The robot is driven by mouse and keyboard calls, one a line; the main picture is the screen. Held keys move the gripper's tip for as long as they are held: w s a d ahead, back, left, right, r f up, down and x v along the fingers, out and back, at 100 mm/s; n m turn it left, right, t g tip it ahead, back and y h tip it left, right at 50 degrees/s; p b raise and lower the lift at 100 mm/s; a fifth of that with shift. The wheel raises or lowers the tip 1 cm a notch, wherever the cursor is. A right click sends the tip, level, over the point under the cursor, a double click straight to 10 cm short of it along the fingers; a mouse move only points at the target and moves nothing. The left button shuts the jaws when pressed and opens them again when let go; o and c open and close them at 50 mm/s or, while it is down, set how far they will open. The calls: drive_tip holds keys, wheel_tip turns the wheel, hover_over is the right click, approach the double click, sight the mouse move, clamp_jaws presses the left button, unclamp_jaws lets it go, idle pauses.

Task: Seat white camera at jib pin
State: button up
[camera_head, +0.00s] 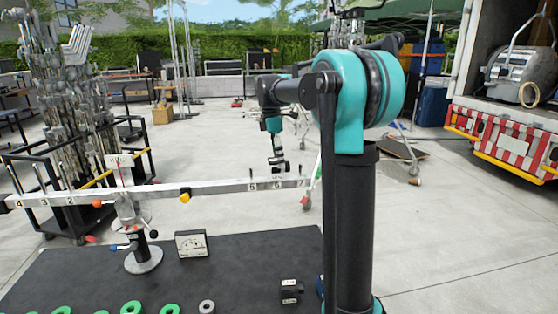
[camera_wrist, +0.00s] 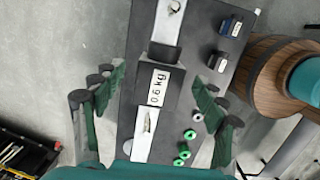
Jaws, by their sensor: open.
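A long pale jib beam (camera_head: 110,192) with numbered marks rests on a stand (camera_head: 143,258). My gripper (camera_head: 278,168) is over the beam's right end, near marks 5 and 6. In the wrist view its green fingers (camera_wrist: 157,88) are spread wide. A dark grey block labelled 0.6 kg (camera_wrist: 158,98) sits between them in the picture, over the beam (camera_wrist: 145,140), with gaps on both sides. I cannot tell its height relative to the fingertips.
A dark table (camera_head: 230,270) holds a white-faced box (camera_head: 191,243), a small black block (camera_head: 289,291) and several green rings (camera_head: 131,307). A blue item (camera_wrist: 231,26) is at the table's edge in the wrist view. A wooden round top (camera_wrist: 272,78) stands beside it.

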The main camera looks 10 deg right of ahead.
wheel_tip(320, 180, up, 11)
drive_tip(key=a, duration=0.1)
drive_tip(key=shift+a, duration=0.3)
drive_tip(key=shift+f, duration=0.1)
